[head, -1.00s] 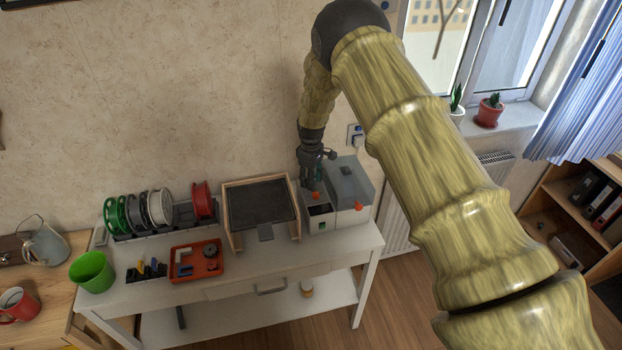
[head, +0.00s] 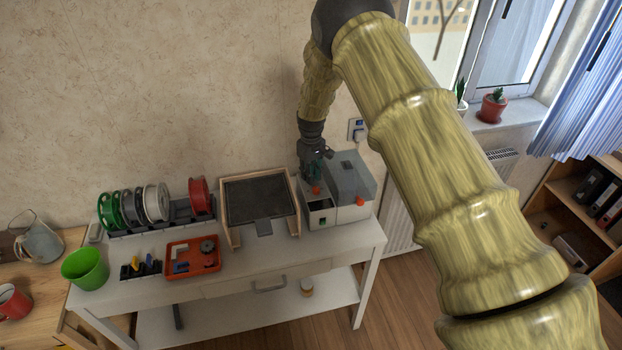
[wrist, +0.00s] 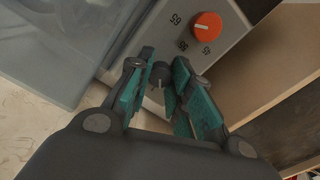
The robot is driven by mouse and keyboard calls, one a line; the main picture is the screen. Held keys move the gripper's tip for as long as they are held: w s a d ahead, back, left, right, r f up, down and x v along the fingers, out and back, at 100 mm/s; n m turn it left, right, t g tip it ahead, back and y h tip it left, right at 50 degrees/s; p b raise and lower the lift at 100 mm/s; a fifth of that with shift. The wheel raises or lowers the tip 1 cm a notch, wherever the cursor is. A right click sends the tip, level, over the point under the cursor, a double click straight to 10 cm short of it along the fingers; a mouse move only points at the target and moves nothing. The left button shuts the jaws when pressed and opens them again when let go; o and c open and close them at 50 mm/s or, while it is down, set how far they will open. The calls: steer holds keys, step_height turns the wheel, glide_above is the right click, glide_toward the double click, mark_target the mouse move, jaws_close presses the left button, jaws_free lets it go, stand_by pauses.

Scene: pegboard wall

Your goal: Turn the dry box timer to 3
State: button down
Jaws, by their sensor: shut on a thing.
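The dry box (head: 350,178) is a grey and white box at the right end of the white table. In the wrist view its pale panel (wrist: 228,50) carries an orange knob (wrist: 208,26) with printed numbers around it. A small dark knob (wrist: 160,72) on the same panel sits between my fingers. My gripper (wrist: 162,84) has teal pads and is shut on this dark knob. In the head view my gripper (head: 315,172) is over the left part of the dry box. The dark knob's setting cannot be read, as the fingers cover its surroundings.
A wooden-framed tray with a dark mesh (head: 228,210) stands close left of the dry box. Farther left are filament spools (head: 157,203), a red-orange tray (head: 170,262) and a green cup (head: 85,268). A wall socket (head: 356,128) is behind the box.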

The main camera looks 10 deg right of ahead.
steer(key=m+b, duration=0.2)
steer(key=m, duration=0.2)
steer(key=shift+m, duration=0.3)
steer(key=m+b, duration=0.2)
steer(key=m, duration=0.3)
steer(key=m+b, duration=0.1)
steer(key=m, duration=0.4)
steer(key=shift+r, duration=0.1)
steer(key=m+b, duration=0.1)
steer(key=m, duration=0.3)
steer(key=shift+w+m, duration=0.1)
steer(key=shift+m, duration=0.3)
steer(key=shift+r, duration=0.1)
steer(key=c, duration=1.3)
jaws_free()
steer(key=shift+o, duration=0.2)
